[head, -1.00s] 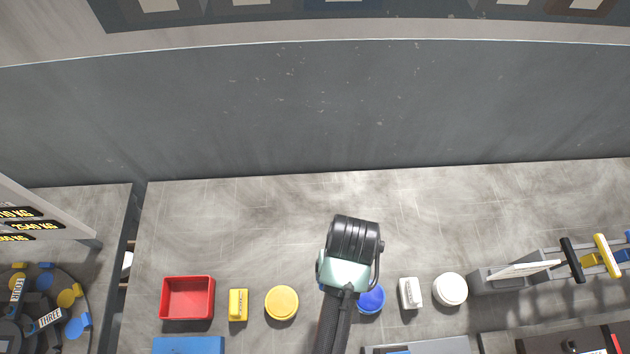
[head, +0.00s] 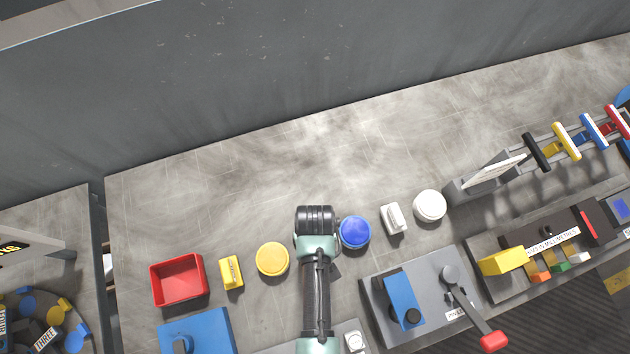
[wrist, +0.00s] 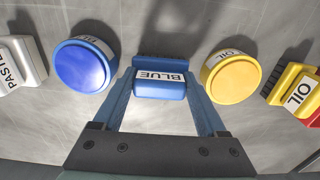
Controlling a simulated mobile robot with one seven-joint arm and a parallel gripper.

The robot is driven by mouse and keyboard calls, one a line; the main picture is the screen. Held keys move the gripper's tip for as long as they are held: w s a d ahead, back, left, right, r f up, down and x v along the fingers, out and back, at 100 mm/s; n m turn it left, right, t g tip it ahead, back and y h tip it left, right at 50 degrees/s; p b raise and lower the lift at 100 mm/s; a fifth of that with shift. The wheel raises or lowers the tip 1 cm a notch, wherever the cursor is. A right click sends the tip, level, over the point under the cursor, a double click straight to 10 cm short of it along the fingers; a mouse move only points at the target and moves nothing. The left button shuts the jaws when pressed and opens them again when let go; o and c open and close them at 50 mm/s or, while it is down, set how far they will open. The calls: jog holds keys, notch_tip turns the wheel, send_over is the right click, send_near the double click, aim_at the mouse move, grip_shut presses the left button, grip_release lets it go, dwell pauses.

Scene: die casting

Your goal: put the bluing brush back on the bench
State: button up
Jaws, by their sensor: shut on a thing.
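The bluing brush (wrist: 160,88) is a blue block with a white label reading BLUE, upside down in the wrist view. My gripper (wrist: 161,80) is shut on it, with one finger on each side. In the wrist view the brush is between a blue-lidded pot (wrist: 86,66) on the left and a yellow-lidded OIL pot (wrist: 231,76) on the right. The grey bench (head: 330,150) lies below; I cannot tell whether the brush touches it. In the head view my wrist hides the brush and fingers, between the blue pot (head: 355,232) and yellow pot (head: 272,259).
A yellow OIL brush (head: 231,272) and red tray (head: 178,280) stand left. A white PASTE brush (head: 393,218) and white pot (head: 429,205) stand right, beyond the blue pot. A rack with coloured handles (head: 567,141) is far right. The bench behind the row is clear.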

jog(key=shift+f, duration=0.15)
jog(key=o, duration=1.2)
jog(key=shift+o, duration=0.2)
